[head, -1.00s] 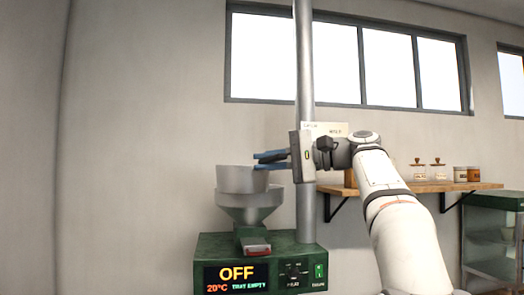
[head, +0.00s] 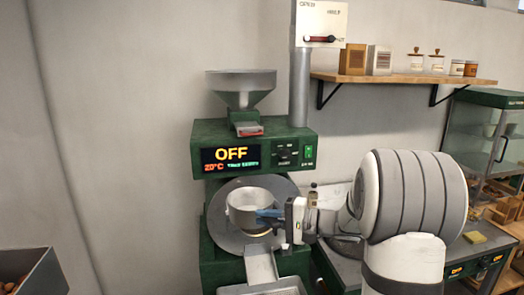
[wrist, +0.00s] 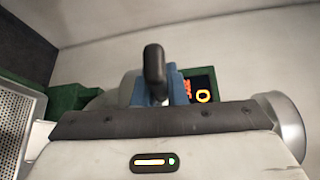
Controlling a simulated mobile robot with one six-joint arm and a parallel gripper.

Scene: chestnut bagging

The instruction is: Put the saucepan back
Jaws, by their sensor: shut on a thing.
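The saucepan (head: 241,212) is a light grey metal pan in the head view, in front of the round grey face of the green roaster (head: 220,146). It looks roughly upright; whether it touches the roaster I cannot tell. My gripper (head: 268,216) has blue fingers and reaches in from the right, shut on the saucepan's handle. In the wrist view a dark handle end (wrist: 154,66) stands between the blue fingers of my gripper (wrist: 170,90). The pan's inside is not clear to see.
The funnel hopper (head: 240,88) sits on top of the roaster, whose display reads OFF. A chute (head: 260,264) and tray lie below the saucepan. A grey counter (head: 345,256) is at right, under a shelf (head: 400,77) with jars. A bin (head: 40,276) is at lower left.

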